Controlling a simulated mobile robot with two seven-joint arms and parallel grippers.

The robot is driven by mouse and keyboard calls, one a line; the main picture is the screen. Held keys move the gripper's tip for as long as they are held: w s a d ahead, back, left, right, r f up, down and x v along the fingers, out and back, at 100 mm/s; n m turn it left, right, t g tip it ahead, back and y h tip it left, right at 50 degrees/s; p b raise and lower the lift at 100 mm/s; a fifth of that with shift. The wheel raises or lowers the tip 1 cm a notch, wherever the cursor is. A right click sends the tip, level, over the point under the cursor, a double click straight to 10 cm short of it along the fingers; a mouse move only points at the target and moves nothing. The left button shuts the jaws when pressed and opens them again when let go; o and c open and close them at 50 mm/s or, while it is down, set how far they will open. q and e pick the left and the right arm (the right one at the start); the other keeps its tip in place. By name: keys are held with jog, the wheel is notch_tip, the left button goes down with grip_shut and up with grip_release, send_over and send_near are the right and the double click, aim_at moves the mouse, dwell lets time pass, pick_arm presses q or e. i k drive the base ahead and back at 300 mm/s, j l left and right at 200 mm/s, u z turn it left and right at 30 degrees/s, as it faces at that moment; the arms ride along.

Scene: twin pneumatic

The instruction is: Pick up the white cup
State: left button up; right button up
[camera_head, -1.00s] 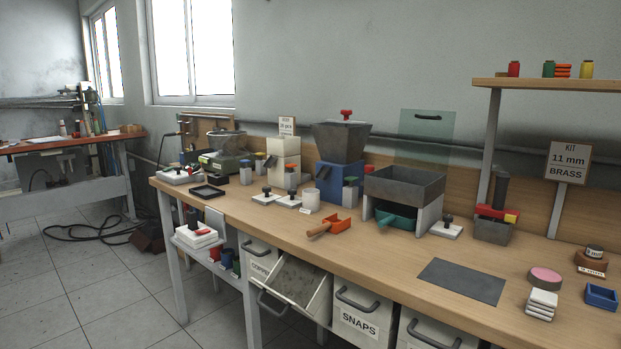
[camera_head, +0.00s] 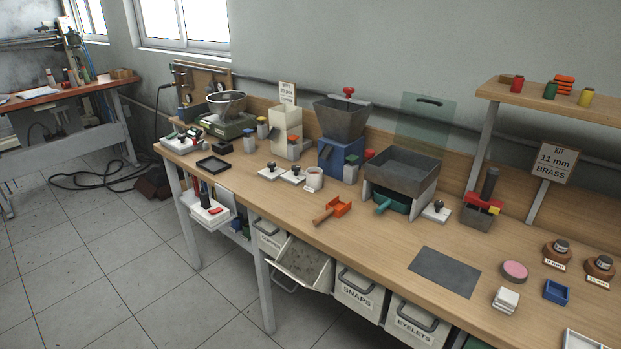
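A small white cup (camera_head: 314,178) stands upright on the wooden workbench (camera_head: 375,230), near the middle of the view. It is in front of the blue machine with the grey hopper (camera_head: 341,150) and just right of two flat white pieces with dark knobs (camera_head: 292,174). An orange scoop with a wooden handle (camera_head: 335,211) lies in front of it, to the right. Neither of my grippers shows in the head view.
A grey bin on a stand (camera_head: 402,172) is to the right of the cup. A grey mat (camera_head: 444,271) lies on the front of the bench. An open tilted drawer (camera_head: 303,263) sticks out below the bench edge. Tiled floor in front is clear.

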aim_at(314, 179)
jog(key=i+j, duration=0.2)
jog(key=j, duration=0.15)
jog(key=i+j+z, duration=0.1)
jog(key=j, duration=0.2)
jog(key=i+j+z, duration=0.1)
jog(key=i+j, duration=0.15)
jog(key=j, duration=0.15)
jog(key=i+j, duration=0.15)
jog(key=j, duration=0.2)
jog(key=i+j+z, duration=0.1)
jog(key=j, duration=0.25)
jog(key=i, duration=0.05)
